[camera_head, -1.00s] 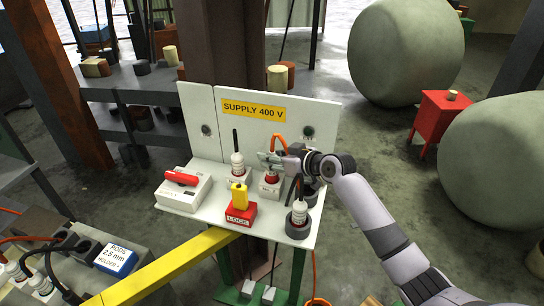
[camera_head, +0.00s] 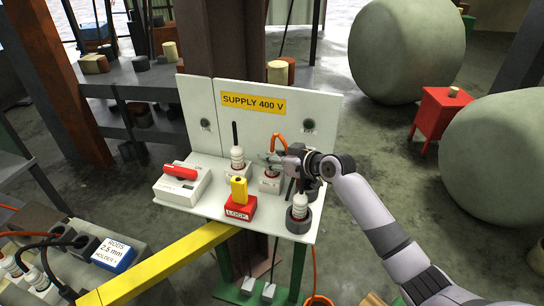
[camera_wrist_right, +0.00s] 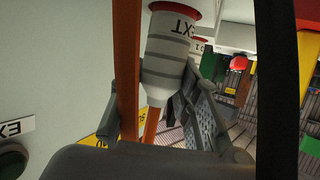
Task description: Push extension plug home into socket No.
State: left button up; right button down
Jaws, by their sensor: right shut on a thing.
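The extension plug (camera_wrist_right: 165,62), white with grey bands, an "EXT" label and an orange cable, fills the middle of the right wrist view. A red ring (camera_wrist_right: 180,8) shows at its end. My right gripper (camera_head: 272,160) is shut on the plug, above a white socket box (camera_head: 269,185) on the supply shelf. In the head view the gripper largely hides the plug, while its orange cable (camera_head: 279,142) loops up behind. I cannot tell how deep the plug sits in the socket. My left gripper is not in view.
A white plug (camera_head: 237,157) stands left of the gripper and a grey-based plug (camera_head: 299,208) in front to the right. A red lock block (camera_head: 239,209) with a yellow top and a white box with a red handle (camera_head: 180,173) share the shelf. The back panel (camera_head: 322,112) rises close behind.

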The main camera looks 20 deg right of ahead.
jog(key=c, duration=1.1)
grip_release()
jog(key=shift+s+d, duration=0.1)
jog(key=shift+s, duration=0.15)
jog(key=v, duration=1.1)
jog(key=shift+s+d+r, duration=0.15)
jog(key=shift+s, duration=0.05)
